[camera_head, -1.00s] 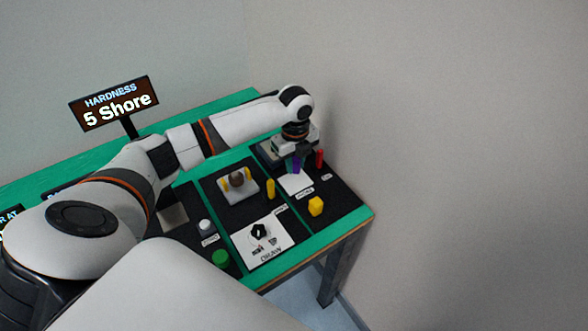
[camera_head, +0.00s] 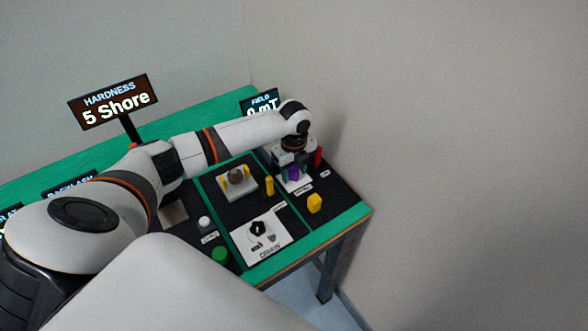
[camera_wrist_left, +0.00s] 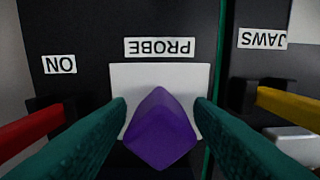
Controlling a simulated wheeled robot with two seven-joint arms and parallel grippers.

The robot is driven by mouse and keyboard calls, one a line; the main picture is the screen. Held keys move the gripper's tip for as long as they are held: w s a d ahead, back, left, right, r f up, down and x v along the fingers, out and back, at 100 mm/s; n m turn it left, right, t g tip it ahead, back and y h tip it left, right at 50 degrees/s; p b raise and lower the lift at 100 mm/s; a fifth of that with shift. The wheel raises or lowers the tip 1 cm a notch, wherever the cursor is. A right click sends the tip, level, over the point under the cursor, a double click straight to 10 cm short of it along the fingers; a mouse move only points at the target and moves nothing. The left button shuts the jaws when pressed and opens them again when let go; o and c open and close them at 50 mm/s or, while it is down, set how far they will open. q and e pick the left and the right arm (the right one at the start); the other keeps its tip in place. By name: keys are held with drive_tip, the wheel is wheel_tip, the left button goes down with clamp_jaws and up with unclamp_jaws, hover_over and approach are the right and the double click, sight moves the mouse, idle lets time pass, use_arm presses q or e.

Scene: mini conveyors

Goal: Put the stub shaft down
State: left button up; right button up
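The purple piece, which I take as the stub shaft (camera_wrist_left: 160,130), sits between the two teal fingers of my left gripper (camera_wrist_left: 160,115) in the left wrist view. In the head view the purple piece (camera_head: 293,174) is under my left gripper (camera_head: 294,170), over the white pad (camera_wrist_left: 160,76) by the PROBE label. Whether its underside touches the pad is hidden. My right gripper is not in view.
A red lever (camera_wrist_left: 28,132) is left of the fingers and a yellow one (camera_wrist_left: 292,106) right of them in the wrist view.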

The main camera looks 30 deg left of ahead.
sight(294, 167)
use_arm(q)
drive_tip(key=shift+r, duration=0.1)
wheel_tip(294, 167, up, 12)
drive_tip(key=b, duration=0.1)
idle(0.4)
idle(0.5)
